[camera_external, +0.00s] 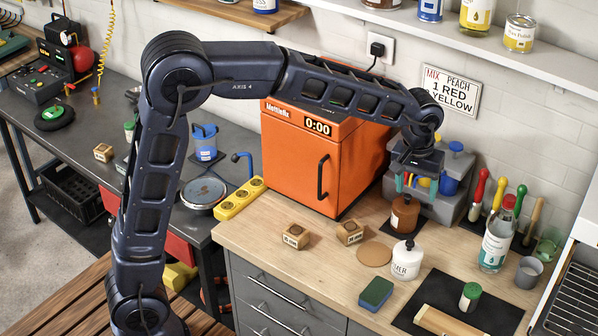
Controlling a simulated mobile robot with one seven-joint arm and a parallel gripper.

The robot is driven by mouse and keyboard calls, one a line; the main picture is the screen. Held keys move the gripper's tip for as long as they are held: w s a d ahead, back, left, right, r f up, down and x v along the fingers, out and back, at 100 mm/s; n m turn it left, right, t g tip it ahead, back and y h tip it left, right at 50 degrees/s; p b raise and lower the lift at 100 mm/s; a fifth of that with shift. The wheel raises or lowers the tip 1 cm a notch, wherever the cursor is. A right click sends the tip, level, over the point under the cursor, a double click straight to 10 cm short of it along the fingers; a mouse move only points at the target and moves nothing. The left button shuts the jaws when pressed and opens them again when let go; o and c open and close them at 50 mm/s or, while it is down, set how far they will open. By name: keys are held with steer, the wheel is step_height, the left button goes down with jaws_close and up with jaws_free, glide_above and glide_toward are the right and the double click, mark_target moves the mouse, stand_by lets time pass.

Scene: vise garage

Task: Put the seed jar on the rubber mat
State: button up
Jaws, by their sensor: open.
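No jar in view has a label I can read as seeds. A small pale jar with a green lid (470,297) stands on a black mat (500,316) at the lower right of the wooden counter; it may be the seed jar, and the mat looks like rubber. Another small green-topped container (129,131) stands on the dark bench at left, partly hidden by my arm. My gripper (418,182) is open, pointing down above a brown bottle (405,214) at the back of the counter. It appears empty and well away from the green-lidded jar.
A white bottle (406,262), cork disc (375,253), sponge (376,294) and wooden blocks (350,232) crowd the counter. A red-capped bottle (496,242) and grey cup (528,272) are at right. A wooden piece (440,321) lies on the mat.

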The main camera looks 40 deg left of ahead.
steer(key=s+a+r+t, duration=0.1)
steer(key=s+a+r, duration=0.25)
steer(key=a, duration=0.45)
steer(key=s+a+r, duration=0.2)
steer(key=s+a, duration=0.2)
steer(key=a, duration=0.4)
steer(key=s+a+r+t, duration=0.15)
steer(key=s+a, duration=0.25)
steer(key=a, duration=0.4)
steer(key=s+a+f, duration=0.1)
steer(key=s+a, duration=0.5)
steer(key=s, duration=0.3)
steer(key=s+a+f+m+t, duration=0.1)
steer(key=s+a+f, duration=0.1)
steer(key=s+a, duration=0.5)
steer(key=s, duration=0.3)
steer(key=shift+f+m+y, duration=0.3)
